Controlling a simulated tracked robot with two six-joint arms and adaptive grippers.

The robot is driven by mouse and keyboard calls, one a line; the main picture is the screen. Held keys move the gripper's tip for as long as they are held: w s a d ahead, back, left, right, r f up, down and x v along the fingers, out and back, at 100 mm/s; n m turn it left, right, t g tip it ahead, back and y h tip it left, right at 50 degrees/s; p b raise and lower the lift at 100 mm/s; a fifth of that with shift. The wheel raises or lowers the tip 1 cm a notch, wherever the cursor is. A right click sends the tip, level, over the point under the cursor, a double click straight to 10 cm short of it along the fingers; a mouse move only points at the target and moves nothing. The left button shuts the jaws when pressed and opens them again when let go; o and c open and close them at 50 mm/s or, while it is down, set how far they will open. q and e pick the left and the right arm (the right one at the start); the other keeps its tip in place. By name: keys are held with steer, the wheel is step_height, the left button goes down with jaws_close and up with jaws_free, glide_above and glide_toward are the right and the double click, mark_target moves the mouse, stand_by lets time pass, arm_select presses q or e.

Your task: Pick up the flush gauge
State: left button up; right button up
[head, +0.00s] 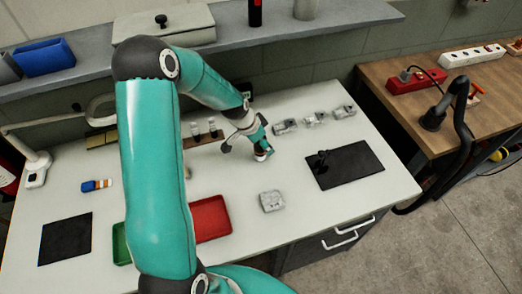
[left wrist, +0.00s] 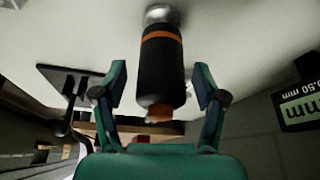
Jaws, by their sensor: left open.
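In the left wrist view a black cylindrical tool with an orange band (left wrist: 162,65) stands with its silver end against the white worktop. I take it to be the flush gauge. My left gripper (left wrist: 160,80) is open, one finger on each side of the tool, with visible gaps. In the head view my left gripper (head: 259,144) points down at the middle of the white table; the tool there is mostly hidden by it. A dark panel with a pale readout (left wrist: 303,105) ending in "50 mm" shows at the right of the wrist view. My right gripper is not in view.
Several grey metal parts (head: 315,119) lie right of my gripper, near a black mat (head: 345,165) with a small dark object on it. A grey block (head: 272,201) and a red tray (head: 211,219) are nearer. The table's front right is clear.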

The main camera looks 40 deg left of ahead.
arm_select(q)
jaws_close()
stand_by(0.3)
